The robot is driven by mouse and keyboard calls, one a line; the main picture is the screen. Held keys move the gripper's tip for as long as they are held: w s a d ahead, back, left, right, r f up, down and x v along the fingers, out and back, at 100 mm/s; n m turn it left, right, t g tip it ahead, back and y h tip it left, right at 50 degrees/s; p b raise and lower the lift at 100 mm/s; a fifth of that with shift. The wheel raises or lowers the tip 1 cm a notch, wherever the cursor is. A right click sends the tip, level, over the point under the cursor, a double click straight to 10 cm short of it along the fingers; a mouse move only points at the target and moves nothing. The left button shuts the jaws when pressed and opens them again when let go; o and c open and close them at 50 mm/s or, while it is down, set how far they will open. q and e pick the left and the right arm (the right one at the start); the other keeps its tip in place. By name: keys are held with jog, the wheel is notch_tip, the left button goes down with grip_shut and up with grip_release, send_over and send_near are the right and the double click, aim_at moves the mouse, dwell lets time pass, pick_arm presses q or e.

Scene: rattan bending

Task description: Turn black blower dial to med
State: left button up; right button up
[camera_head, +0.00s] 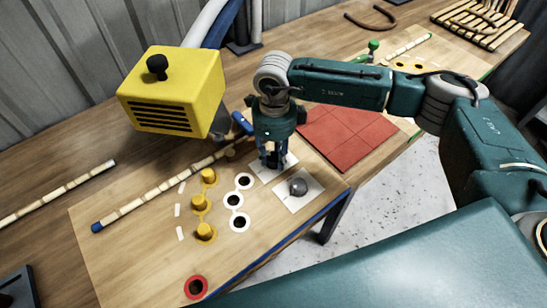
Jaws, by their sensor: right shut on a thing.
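My right gripper (272,160) points down at a white square plate (262,174) on the wooden table. Its fingers are shut on the dark dial there, which they mostly hide; its setting cannot be read. A second white plate (292,203) beside it, nearer the table edge, carries a rounded dark grey knob (298,187). A yellow blower box (178,85) with black slots and a black knob (157,66) on top stands to the left. My left gripper is not in view.
Several yellow pegs (209,177) and white-ringed holes (233,200) lie left of the plates. A segmented rattan rod (160,188) lies behind them. A red tiled mat (348,137) is right of the gripper. A red-ringed hole (196,287) is near the front.

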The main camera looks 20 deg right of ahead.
jog(key=m+b, duration=0.1)
jog(key=m, duration=0.1)
jog(key=m+b, duration=0.2)
jog(key=shift+d+f+m, duration=0.15)
jog(key=shift+f+m, duration=0.05)
jog(key=shift+m, duration=0.1)
jog(key=m+b, duration=0.3)
jog(key=m, duration=0.1)
jog(key=shift+s+r+m, duration=0.1)
jog(key=shift+s+m, duration=0.05)
jog(key=shift+m, duration=0.25)
jog(key=o, duration=1.1)
jog(key=shift+s, duration=0.1)
jog(key=shift+o, duration=0.3)
jog(key=shift+r, duration=0.1)
